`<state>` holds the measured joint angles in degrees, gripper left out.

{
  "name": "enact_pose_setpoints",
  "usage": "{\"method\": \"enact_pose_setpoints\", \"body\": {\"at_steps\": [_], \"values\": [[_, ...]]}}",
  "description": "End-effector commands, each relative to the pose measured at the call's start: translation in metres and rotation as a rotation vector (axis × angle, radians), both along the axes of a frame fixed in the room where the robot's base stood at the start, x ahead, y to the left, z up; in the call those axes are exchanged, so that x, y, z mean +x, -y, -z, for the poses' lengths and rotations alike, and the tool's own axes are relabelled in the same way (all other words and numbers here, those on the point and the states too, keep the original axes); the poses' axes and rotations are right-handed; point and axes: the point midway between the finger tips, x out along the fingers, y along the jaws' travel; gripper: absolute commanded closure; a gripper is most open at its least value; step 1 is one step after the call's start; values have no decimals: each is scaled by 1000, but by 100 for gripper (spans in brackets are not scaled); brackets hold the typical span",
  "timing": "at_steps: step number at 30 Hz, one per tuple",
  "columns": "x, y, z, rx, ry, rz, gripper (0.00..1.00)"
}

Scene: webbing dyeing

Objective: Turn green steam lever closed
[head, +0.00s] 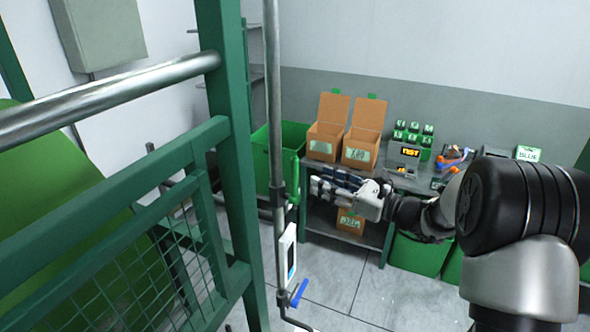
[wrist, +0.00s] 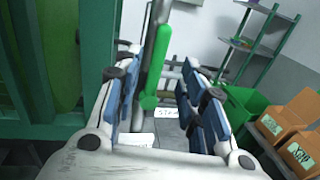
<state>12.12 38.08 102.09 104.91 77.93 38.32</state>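The green steam lever (head: 295,181) is on the vertical steel pipe (head: 272,90) in the head view. It points up along the pipe. In the wrist view the green lever (wrist: 154,75) stands slightly tilted, with its rounded lower end showing between the fingers. My gripper (head: 316,187) is just right of the lever in the head view. In the wrist view my gripper (wrist: 161,72) is open, with its blue-padded fingers on either side of the lever. Gaps show on both sides; I cannot tell the depth between the fingertips and the lever.
A blue lever (head: 299,293) and a white panel (head: 287,255) are lower on the pipework. A green frame with mesh (head: 228,130) stands close on the left. Behind are a shelf table (head: 345,231), open cardboard boxes (head: 361,132) and a green bin (head: 261,150).

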Motion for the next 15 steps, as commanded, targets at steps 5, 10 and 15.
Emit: {"method": "enact_pose_setpoints", "body": {"at_steps": [5, 10, 15], "values": [[20, -36, 0, -1, 2, -4, 62], [36, -63, 0, -1, 1, -4, 62], [47, -79, 0, -1, 2, -2, 62]]}}
